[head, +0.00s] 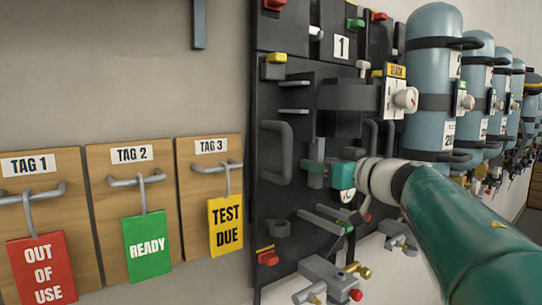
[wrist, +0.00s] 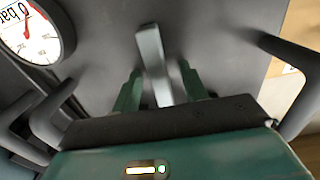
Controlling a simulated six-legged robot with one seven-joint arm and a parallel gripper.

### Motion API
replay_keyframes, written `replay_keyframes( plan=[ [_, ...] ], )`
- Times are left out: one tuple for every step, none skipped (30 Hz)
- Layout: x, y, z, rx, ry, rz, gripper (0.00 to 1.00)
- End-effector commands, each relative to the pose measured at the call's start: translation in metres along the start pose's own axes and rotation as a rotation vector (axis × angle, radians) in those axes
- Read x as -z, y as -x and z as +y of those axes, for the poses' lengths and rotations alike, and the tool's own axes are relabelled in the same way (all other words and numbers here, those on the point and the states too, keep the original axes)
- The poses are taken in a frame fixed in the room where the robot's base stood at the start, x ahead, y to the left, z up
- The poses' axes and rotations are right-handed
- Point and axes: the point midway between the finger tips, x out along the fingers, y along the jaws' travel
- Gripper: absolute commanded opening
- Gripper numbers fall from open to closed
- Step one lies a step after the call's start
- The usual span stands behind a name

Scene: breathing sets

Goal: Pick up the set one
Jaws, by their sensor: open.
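The set marked 1 (head: 300,125) is a dark plate hung on the wall, with a white "1" label near its top, grey handles and coloured knobs. My gripper (head: 320,173) is in front of its lower middle. In the wrist view, my gripper's two green fingers (wrist: 160,70) stand apart on either side of a light grey bar (wrist: 151,50) on the plate. Whether they touch the bar I cannot tell. A round gauge (wrist: 30,30) marked "0 bar" shows at the upper left there.
Blue-grey cylinders (head: 433,75) stand in a row on the right. On the left are wooden boards with hanging tags: red "out of use" (head: 42,268), green "ready" (head: 147,246) and yellow "test due" (head: 226,225). Curved dark handles (wrist: 300,85) flank my gripper in the wrist view.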

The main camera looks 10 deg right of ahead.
Motion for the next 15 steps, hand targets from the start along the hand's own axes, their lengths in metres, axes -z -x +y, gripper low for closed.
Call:
replay_keyframes(
  plan=[
    [-0.0002, 0.0001, 0.0000, 0.000, 0.000, 0.000, 0.44],
    [-0.0002, 0.0002, 0.0000, 0.000, 0.000, 0.000, 0.44],
    [-0.0002, 0.0002, 0.0001, 0.000, 0.000, 0.000, 0.40],
    [-0.0002, 0.0003, 0.0000, 0.000, 0.000, 0.000, 0.34],
    [-0.0002, 0.0003, 0.0000, 0.000, 0.000, 0.000, 0.28],
    [-0.0002, 0.0004, 0.0000, 0.000, -0.001, 0.000, 0.20],
    [-0.0002, 0.0004, 0.0000, 0.000, -0.001, 0.000, 0.14],
    [-0.0003, 0.0004, 0.0000, 0.000, -0.001, 0.000, 0.08],
    [-0.0003, 0.0004, 0.0000, 0.000, -0.001, 0.000, 0.00],
    [-0.0003, 0.0004, 0.0000, 0.000, -0.001, 0.000, 0.00],
    [-0.0003, 0.0004, 0.0000, 0.000, -0.001, 0.000, 0.00],
    [-0.0003, 0.0004, 0.0000, 0.000, -0.001, 0.000, 0.00],
    [-0.0003, 0.0004, 0.0000, 0.000, -0.001, 0.000, 0.00],
    [-0.0003, 0.0004, 0.0000, 0.000, -0.001, 0.000, 0.00],
    [-0.0004, 0.0004, 0.0000, 0.000, -0.001, 0.000, 0.00]
  ],
)
